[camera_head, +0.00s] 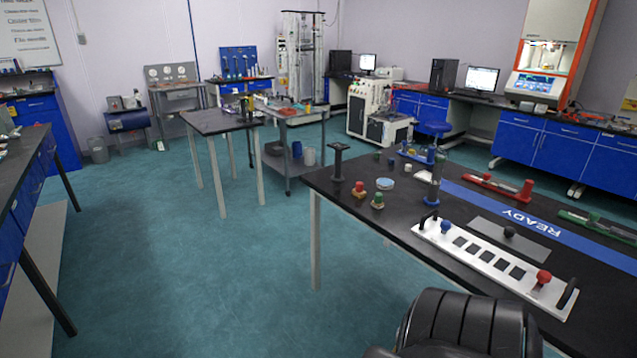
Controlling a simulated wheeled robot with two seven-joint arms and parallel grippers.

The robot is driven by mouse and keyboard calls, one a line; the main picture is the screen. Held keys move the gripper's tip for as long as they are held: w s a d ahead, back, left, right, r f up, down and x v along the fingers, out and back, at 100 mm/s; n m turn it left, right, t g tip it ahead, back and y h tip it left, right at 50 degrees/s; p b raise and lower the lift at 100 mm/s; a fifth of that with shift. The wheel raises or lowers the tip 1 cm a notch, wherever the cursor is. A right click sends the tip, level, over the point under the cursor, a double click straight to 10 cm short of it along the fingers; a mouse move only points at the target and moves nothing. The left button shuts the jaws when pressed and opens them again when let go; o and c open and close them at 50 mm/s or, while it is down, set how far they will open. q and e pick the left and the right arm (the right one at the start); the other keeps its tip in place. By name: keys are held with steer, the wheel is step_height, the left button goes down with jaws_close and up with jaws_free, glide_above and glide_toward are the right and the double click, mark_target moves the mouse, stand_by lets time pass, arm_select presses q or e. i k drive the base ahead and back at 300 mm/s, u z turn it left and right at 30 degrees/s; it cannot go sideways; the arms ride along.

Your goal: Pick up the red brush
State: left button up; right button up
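A small red-topped piece with a tan base (359,187) stands near the left edge of the black table at right. It looks like the red brush, but it is too small to be certain. A similar green-topped piece (377,201) stands just right of and nearer than it. A longer red tool (497,186) lies farther right on the same table, on or beside the blue READY strip. Neither of my grippers is in view, and nothing is seen touching these pieces.
The black table (350,213) also holds a white plate (490,262) with dark squares and knobs, a dark spool-like stand (337,162) and a green tool (597,227). A second table (212,121) stands behind left. Open green floor (190,270) lies left of the near table.

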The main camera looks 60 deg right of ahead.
mark_target(358, 192)
steer(key=z, duration=0.6)
steer(key=i, duration=1.55)
steer(key=z, duration=0.95)
